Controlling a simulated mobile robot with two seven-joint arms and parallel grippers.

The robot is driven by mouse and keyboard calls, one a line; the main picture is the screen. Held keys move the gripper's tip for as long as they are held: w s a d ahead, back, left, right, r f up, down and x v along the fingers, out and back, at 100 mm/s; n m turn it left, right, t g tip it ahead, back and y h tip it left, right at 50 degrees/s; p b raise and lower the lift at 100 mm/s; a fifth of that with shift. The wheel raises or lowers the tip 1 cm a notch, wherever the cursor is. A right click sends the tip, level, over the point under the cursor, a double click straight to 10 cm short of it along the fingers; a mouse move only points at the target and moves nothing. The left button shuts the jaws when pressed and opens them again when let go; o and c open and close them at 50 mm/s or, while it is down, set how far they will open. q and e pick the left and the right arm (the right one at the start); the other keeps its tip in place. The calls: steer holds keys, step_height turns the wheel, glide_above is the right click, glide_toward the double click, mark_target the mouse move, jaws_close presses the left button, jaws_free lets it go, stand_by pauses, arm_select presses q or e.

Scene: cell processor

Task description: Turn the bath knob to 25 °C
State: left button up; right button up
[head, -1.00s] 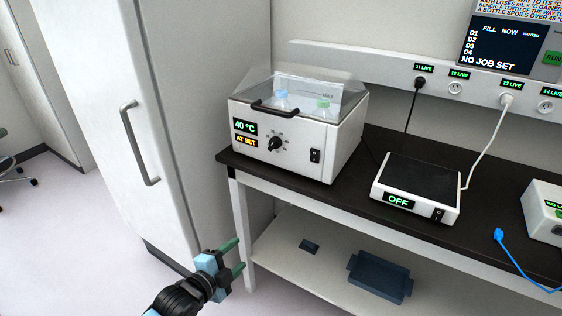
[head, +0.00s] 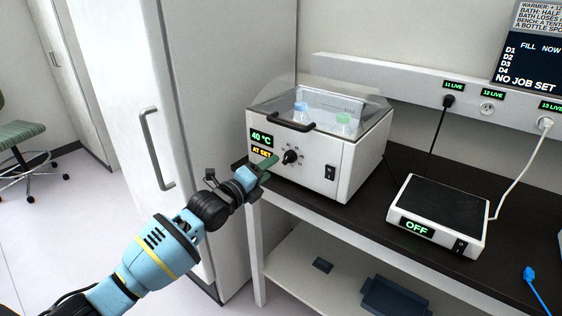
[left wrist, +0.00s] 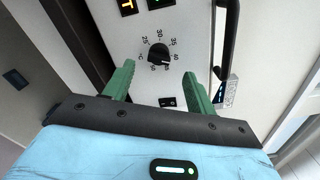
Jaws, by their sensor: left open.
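The white bath (head: 310,165) stands on the dark bench top, its display reading 40 °C and AT SET. Its black knob (head: 290,157) sits on the front panel and also shows in the left wrist view (left wrist: 158,54), with a numbered dial around it. My left gripper (head: 268,165) is in front of the panel, close to the knob. In the left wrist view its green fingers (left wrist: 157,82) are open and empty, with the knob ahead of the gap between them. I cannot tell the exact distance to the knob. My right gripper is not in view.
A clear lid with a black handle (head: 291,122) covers the bath, with bottles inside. A rocker switch (head: 330,173) is right of the knob. A plate device reading OFF (head: 440,213) stands to the right. A tall cabinet (head: 195,90) is close on the left.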

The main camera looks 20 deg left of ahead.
mark_target(281, 161)
arm_select(q)
steer(key=shift+b+x, duration=0.4)
steer(key=shift+x, duration=2.7)
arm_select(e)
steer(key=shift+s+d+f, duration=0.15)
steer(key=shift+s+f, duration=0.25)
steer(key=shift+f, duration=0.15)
arm_select(q)
steer(key=c, duration=1)
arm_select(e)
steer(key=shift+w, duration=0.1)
